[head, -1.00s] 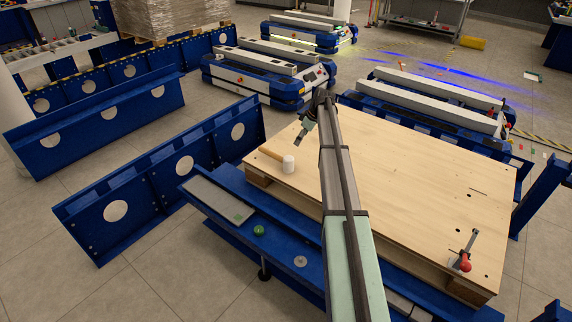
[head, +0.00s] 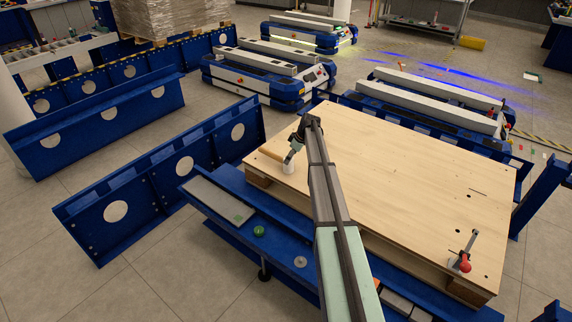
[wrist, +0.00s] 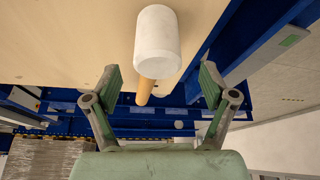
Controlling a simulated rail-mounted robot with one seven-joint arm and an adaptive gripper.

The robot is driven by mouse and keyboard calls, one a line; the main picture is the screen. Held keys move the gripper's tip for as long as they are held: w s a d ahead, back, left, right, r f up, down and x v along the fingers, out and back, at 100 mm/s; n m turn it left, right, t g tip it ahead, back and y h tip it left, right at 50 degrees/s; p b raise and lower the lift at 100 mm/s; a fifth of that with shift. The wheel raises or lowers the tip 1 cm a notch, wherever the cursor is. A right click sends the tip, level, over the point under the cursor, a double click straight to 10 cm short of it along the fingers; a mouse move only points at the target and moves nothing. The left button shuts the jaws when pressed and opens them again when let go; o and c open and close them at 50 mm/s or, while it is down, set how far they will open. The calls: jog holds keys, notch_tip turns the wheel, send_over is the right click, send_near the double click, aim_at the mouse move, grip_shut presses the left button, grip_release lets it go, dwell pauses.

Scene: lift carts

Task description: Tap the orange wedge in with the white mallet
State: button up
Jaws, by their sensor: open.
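The mallet lies on the wooden board (head: 400,170) near its left corner, with a white head (head: 288,166) and a tan handle (head: 270,156) pointing to the back left. My gripper (head: 291,157) is right at the head and partly overlaps it in the head view. In the wrist view my gripper (wrist: 159,76) is open, with one finger on each side of the white head (wrist: 157,38) and handle (wrist: 145,91). No grip on the mallet shows.
A red-handled clamp (head: 465,262) stands at the board's front right corner. A blue ledge (head: 222,200) in front of the board holds a green knob (head: 259,231) and a grey disc (head: 300,261). Blue lift carts (head: 270,75) stand behind. The board's middle is clear.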

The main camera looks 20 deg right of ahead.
jog(key=x, duration=0.4)
jog(key=shift+w+f, duration=0.2)
jog(key=c, duration=1.6)
jog(key=shift+o, duration=0.2)
jog(key=shift+r, duration=0.15)
notch_tip(320, 180, up, 20)
